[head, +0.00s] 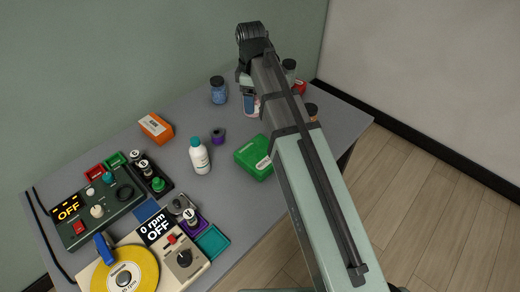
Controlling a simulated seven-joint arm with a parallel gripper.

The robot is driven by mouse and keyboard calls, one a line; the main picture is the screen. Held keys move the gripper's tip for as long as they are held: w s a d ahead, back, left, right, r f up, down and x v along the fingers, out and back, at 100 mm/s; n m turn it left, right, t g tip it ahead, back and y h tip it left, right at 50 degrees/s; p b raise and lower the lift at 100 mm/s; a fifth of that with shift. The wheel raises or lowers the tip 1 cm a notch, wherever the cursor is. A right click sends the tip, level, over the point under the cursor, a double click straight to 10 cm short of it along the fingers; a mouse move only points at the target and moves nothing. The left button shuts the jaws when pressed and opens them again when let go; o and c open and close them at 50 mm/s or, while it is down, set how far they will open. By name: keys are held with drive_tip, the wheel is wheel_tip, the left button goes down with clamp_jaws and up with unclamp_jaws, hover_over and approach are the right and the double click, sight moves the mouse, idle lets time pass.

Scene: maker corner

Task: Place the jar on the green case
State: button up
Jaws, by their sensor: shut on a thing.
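The green case (252,158) lies closed on the grey table, left of my arm, with a pale label on its top. My gripper (246,88) points down beyond the case, partly hidden by my own arm. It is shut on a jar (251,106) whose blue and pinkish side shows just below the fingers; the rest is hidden. I cannot tell whether this jar touches the table. A blue jar with a black lid (219,91) stands apart, left of my gripper.
Right of my arm are a dark-lidded jar (289,69), a red item (299,87) and another jar (311,111), partly hidden. A white bottle (199,157), purple roll (217,135) and orange box (156,127) stand left of the case. Control devices (100,207) fill the table's left end.

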drive_tip(key=n, duration=0.2)
hover_over(260, 152)
drive_tip(key=n, duration=0.1)
drive_tip(key=shift+s+f, duration=0.1)
drive_tip(key=shift+f, duration=5.3)
drive_tip(key=shift+f, duration=0.1)
drive_tip(key=o, duration=1.3)
drive_tip(key=shift+o, duration=0.2)
wheel_tip(260, 152, up, 12)
